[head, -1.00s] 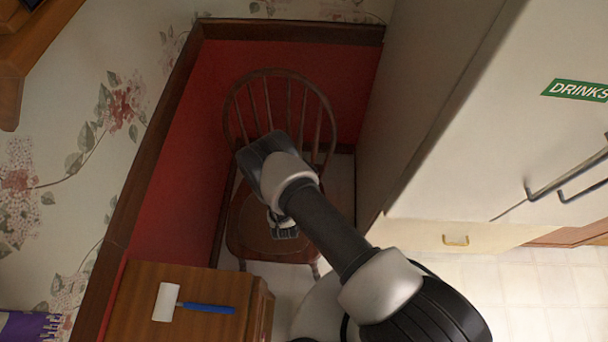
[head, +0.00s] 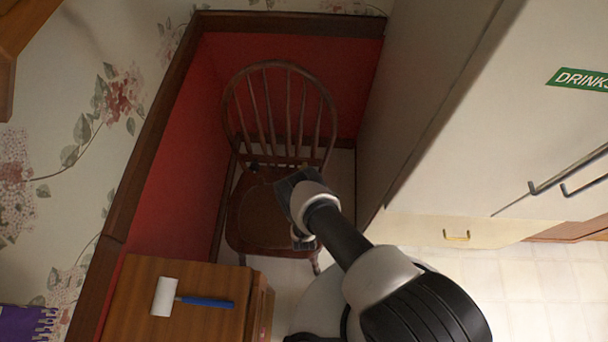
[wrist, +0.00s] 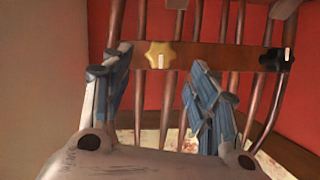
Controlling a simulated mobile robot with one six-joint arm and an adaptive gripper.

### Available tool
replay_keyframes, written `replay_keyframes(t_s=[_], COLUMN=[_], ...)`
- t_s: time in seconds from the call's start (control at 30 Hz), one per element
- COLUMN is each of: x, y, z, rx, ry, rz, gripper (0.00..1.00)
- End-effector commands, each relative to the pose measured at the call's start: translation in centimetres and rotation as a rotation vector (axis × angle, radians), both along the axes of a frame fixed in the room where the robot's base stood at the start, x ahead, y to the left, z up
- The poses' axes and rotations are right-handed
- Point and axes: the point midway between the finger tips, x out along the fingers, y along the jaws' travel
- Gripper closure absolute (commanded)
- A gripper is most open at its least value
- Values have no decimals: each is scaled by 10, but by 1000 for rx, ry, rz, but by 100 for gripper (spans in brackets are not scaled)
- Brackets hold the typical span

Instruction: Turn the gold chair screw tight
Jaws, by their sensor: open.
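The wooden spindle-back chair (head: 249,210) stands in the red-walled corner. In the wrist view a wooden bar (wrist: 215,56) crosses its spindles. The gold screw (wrist: 160,54), a lobed knob with a small pale mark, is on the bar left of centre. A black screw (wrist: 273,60) is on the bar farther right. My gripper (wrist: 163,67) is open, its blue-grey fingers either side of the gold screw in the picture, nothing between them. It looks short of the screw.
A wooden cabinet (head: 140,300) at lower left carries a white roller with a blue handle (head: 190,300). A tall pale cupboard (head: 450,110) stands close on the right of the chair. Tiled floor (head: 520,285) is open at lower right.

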Motion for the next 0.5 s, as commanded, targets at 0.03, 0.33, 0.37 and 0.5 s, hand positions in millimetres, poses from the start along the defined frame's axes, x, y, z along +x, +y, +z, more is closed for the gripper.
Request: replay_keyframes(t_s=[0.03,0.33,0.37,0.5], x=[11,56,59,66], y=[0,2,2,3], z=[-7,-25,-26,-28], rx=[1,0,0,-1], ry=[-3,0,0,1], rz=[-2,0,0,1], gripper=[46,46,46,46])
